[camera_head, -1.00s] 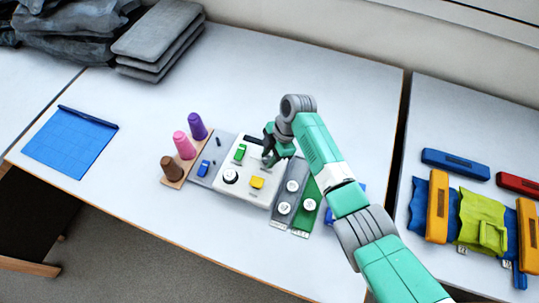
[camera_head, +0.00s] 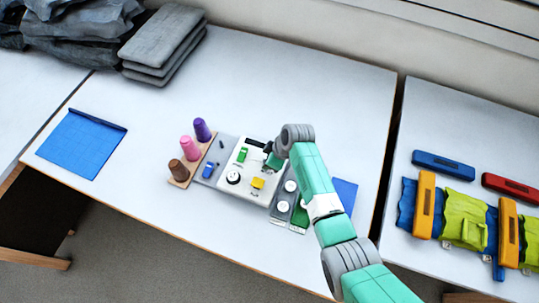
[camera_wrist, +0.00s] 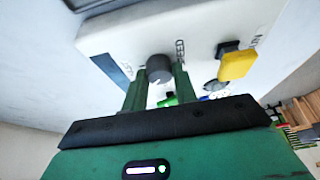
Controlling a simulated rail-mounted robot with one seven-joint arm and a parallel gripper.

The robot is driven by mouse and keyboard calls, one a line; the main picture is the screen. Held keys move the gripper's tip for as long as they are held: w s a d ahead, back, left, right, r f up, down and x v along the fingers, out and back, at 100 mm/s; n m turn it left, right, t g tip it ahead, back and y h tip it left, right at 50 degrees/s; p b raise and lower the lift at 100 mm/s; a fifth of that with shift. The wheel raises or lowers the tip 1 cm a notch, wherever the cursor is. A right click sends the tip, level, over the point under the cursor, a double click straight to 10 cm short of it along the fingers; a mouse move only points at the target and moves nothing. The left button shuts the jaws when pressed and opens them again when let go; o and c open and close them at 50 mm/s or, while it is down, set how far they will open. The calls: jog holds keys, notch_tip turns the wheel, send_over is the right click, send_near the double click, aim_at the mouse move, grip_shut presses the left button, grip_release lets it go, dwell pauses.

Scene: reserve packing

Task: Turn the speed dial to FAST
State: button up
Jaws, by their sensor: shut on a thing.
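The white control panel (camera_head: 223,184) lies on the table. A short white mark shows on the knob. The yellow lever also shows in the wrist view (camera_wrist: 238,65).
Purple, pink and brown cones (camera_head: 190,148) stand left of the panel. Grey and green plates with white round parts (camera_head: 283,206) lie to its right. A blue mat (camera_head: 82,143) lies far left. Folded grey cloths (camera_head: 165,45) lie at the back. The table behind the panel is clear.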

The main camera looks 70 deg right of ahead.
jog(key=m+h+p, duration=0.1)
jog(key=m, duration=0.1)
jog(key=m+p, duration=0.1)
jog(key=m, duration=0.1)
jog(key=shift+a+r+m+h, duration=0.15)
jog(key=shift+m+h, duration=0.15)
jog(key=shift+h, duration=0.1)
jog(key=m+g+h+p, duration=0.1)
jog(key=m, duration=0.3)
jog(key=shift+w+p, duration=0.1)
jog(key=shift+p, duration=0.2)
jog(key=shift+m, duration=0.3)
jog(key=o, duration=1)
jog(key=p+v, duration=0.2)
jog(key=v, duration=0.5)
jog(key=shift+a+r, duration=0.25)
